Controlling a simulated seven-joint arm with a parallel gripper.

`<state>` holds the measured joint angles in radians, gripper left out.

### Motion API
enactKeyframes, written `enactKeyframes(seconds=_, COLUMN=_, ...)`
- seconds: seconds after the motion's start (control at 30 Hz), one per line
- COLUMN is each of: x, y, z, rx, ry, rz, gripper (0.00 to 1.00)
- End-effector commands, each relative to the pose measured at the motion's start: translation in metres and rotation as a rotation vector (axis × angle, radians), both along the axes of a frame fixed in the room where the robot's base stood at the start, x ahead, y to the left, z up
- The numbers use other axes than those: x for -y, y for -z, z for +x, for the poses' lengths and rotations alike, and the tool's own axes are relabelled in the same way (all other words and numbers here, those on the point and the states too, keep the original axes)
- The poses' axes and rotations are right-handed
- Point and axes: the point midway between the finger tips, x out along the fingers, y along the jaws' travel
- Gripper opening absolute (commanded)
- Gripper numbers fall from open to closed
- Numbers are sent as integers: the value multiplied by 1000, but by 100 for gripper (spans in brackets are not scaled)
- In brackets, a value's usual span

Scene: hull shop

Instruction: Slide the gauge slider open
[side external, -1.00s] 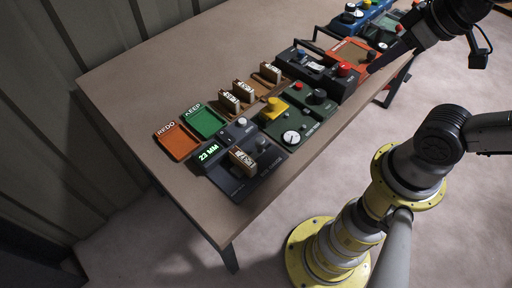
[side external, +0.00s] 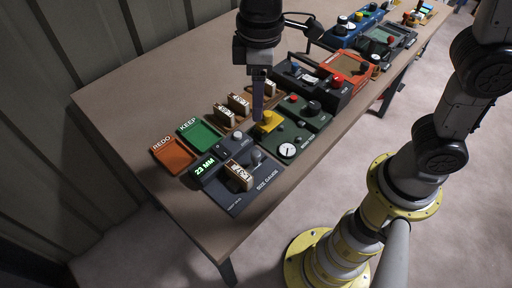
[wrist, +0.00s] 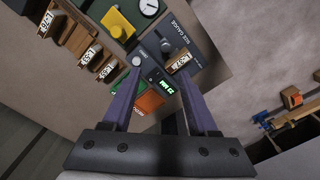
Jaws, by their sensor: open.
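The dark size gauge (side external: 246,201) stands at the table's near left end, with a lit "23 MM" display (side external: 204,166). A wooden block (side external: 239,177) with a white label sits in it. Two grey knobs, one upper (side external: 237,135) and one lower (side external: 257,155), stand on its top; I cannot tell which is the slider. The gauge also shows in the wrist view (wrist: 199,47), just beyond my fingers. My gripper (wrist: 160,77) is open and empty, its purple fingers apart. In the side view my gripper (side external: 258,112) hangs above the table, behind the gauge and clear of it.
An orange REDO tray (side external: 173,156) and a green KEEP tray (side external: 203,133) lie left of the gauge. Wooden stands with labelled blocks (side external: 238,104) and a green box (side external: 300,134) with a yellow part (side external: 268,121) are close by. The table's left end (side external: 120,110) is bare.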

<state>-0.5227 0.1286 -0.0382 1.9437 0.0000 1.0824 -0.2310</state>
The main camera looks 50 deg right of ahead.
Motion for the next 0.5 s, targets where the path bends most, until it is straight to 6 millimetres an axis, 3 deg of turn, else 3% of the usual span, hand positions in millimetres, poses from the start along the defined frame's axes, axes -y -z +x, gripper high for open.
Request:
enactKeyframes(seconds=0.1, x=-10, y=12, z=-5, rx=-26, ry=-32, rz=-15, gripper=59)
enactKeyframes(seconds=0.27, x=-10, y=24, z=-6, rx=-26, ry=-34, rz=-16, gripper=59)
enactKeyframes(seconds=0.5, x=-9, y=68, z=-7, rx=-28, ry=-32, rz=-16, gripper=59)
